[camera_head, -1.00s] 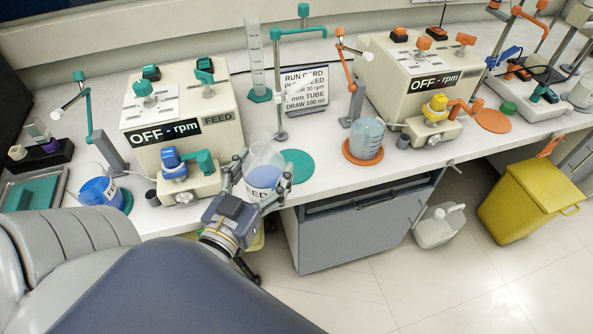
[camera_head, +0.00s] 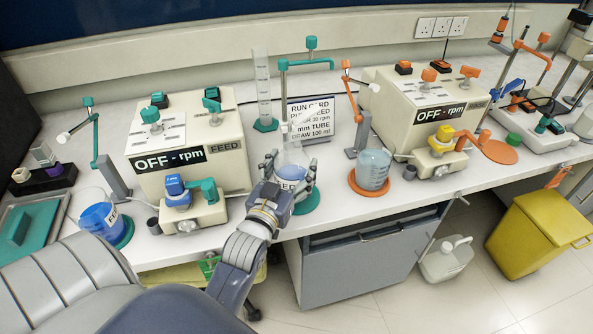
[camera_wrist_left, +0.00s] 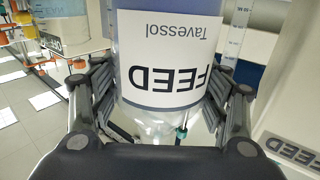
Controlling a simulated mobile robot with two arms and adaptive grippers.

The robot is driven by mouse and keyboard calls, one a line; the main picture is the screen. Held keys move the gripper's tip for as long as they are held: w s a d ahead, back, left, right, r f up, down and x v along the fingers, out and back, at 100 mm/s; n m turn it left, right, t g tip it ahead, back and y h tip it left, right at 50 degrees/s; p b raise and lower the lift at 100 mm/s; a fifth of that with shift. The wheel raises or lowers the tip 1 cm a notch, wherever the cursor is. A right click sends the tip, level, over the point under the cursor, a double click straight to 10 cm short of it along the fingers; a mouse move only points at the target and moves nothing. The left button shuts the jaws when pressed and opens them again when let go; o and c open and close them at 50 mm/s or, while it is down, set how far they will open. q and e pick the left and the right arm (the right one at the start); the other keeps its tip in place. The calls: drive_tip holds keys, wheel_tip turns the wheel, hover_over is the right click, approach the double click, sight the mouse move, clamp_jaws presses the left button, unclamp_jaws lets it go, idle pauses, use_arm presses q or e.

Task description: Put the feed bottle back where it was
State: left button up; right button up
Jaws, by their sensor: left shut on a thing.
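The feed bottle (camera_head: 290,165) is clear, with a white label reading FEED and blue liquid. My left gripper (camera_head: 287,182) is shut around it. In the left wrist view the bottle (camera_wrist_left: 165,60) sits between both fingers, its label upside down in the picture. In the head view the bottle is in front of the run card, over or beside a round teal mat (camera_head: 309,204) that it and the gripper partly cover. I cannot tell whether its base touches the mat. My right gripper is not in view.
The FEED pump (camera_head: 185,135) stands left of the bottle. A teal-topped stand (camera_head: 311,60), a measuring cylinder (camera_head: 263,90) and a run card (camera_head: 311,118) are behind it. A beaker (camera_head: 373,168) stands on an orange mat (camera_head: 353,182) to the right. A blue-filled beaker (camera_head: 101,217) stands at the left.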

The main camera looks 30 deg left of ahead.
use_arm(q)
drive_tip(key=shift+x, duration=1.1)
drive_tip(key=shift+d+f, duration=0.15)
drive_tip(key=shift+f, duration=1.65)
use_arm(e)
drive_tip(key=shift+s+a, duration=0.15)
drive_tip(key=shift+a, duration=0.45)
use_arm(q)
drive_tip(key=shift+f, duration=0.1)
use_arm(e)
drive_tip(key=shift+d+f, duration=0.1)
use_arm(q)
drive_tip(key=o, duration=1.5)
drive_tip(key=shift+f, duration=0.1)
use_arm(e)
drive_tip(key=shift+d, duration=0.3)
